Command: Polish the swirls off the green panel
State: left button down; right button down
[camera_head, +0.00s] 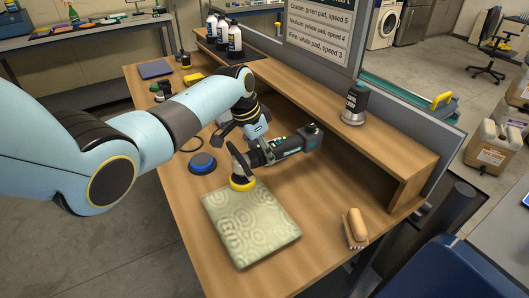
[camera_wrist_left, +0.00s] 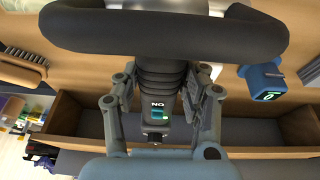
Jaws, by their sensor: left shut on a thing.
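The pale green panel (camera_head: 250,225) lies on the wooden bench, with circular swirl marks over its face. My left gripper (camera_head: 256,135) is shut on the body of a black and teal polisher (camera_head: 290,146). The polisher's yellow-edged pad (camera_head: 243,183) is over the panel's far edge; I cannot tell whether it touches. In the left wrist view the fingers (camera_wrist_left: 160,110) close around the dark polisher body (camera_wrist_left: 160,75), which shows an ON label and a small green light. My right gripper is out of view.
A blue round pad (camera_head: 202,163) lies left of the polisher. A wooden brush (camera_head: 354,228) lies right of the panel. A sign (camera_head: 319,30) lists green pad speed 5, yellow speed 4, white speed 3.

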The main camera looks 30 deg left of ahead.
pick_arm(q)
jog(key=shift+w+r, duration=0.1)
jog(key=shift+r, duration=0.1)
notch_tip(320, 180, up, 6)
jog(key=p, duration=0.6)
jog(key=shift+f, duration=0.15)
jog(key=shift+r, duration=1.05)
